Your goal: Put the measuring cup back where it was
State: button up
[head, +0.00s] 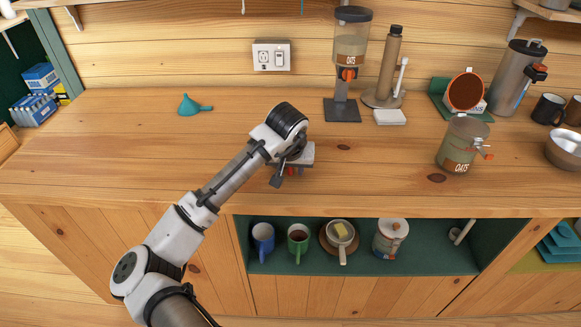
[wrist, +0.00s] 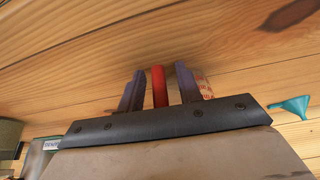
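My gripper (head: 284,174) is low over the middle of the wooden counter, near its front edge. In the wrist view my gripper (wrist: 158,88) has its two dark fingers on either side of an upright red piece (wrist: 158,86), with a narrow gap showing on each side. The red piece looks like the handle of the measuring cup. A pale part with red print (wrist: 206,87) shows just right of the right finger and looks like the cup's body. In the head view only a bit of red (head: 290,171) shows under my gripper; the rest is hidden.
A teal funnel (head: 194,105) lies on the counter at left. An oats dispenser (head: 349,60) and paper-towel stand (head: 389,65) stand at the back. An oats jar (head: 463,144) stands to the right. The lower shelf (head: 369,261) holds mugs, a small pan and a canister.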

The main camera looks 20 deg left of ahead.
jog(key=shift+r, duration=0.25)
jog(key=b+v, duration=0.2)
jog(key=v, duration=0.9)
jog(key=shift+s+r, duration=0.3)
jog(key=shift+w+d, duration=0.1)
jog(key=shift+d, duration=0.05)
